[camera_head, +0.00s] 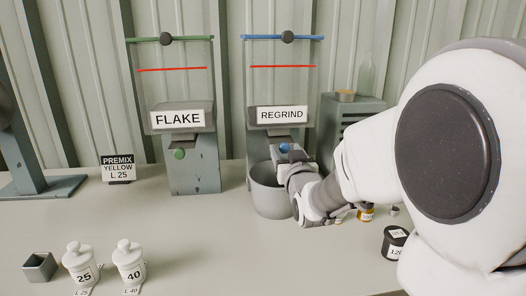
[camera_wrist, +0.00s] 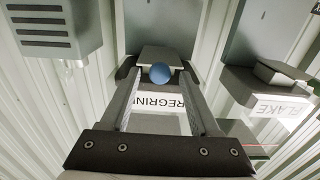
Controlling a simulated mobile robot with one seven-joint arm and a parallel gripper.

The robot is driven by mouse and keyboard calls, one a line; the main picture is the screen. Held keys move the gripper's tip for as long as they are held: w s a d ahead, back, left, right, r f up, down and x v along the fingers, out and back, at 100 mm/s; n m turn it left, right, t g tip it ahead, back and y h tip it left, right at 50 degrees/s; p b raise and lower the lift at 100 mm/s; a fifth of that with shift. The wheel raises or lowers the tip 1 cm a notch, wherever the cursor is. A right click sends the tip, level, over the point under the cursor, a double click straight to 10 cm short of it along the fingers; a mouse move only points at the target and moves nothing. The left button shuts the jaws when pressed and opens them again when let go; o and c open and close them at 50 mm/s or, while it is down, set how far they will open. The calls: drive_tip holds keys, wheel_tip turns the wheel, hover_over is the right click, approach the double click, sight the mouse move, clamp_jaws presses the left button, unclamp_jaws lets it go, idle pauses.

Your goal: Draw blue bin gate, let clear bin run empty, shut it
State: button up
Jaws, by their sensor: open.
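The REGRIND bin (camera_head: 283,115) stands at the back, with a clear upper part (camera_head: 281,80) under a blue top bar (camera_head: 257,37) and a red line across it. I cannot make out its fill. Its blue gate knob (camera_head: 284,147) sits below the label on a grey plate; it also shows in the wrist view (camera_wrist: 160,73). My gripper (camera_head: 284,158) is at the gate; in the wrist view its open fingers (camera_wrist: 160,82) lie on either side of the knob, contact unclear. A grey bucket (camera_head: 268,193) stands below the gate, partly hidden by my gripper.
The FLAKE bin (camera_head: 181,119) with a green knob (camera_head: 179,154) stands to the left. A PREMIX YELLOW L 25 sign (camera_head: 117,169), white jars (camera_head: 80,262) and a square cup (camera_head: 40,267) are further left. A dark jar (camera_head: 395,241) and small containers lie right, near my arm.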

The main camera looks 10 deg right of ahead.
clamp_jaws()
idle(0.3)
idle(1.1)
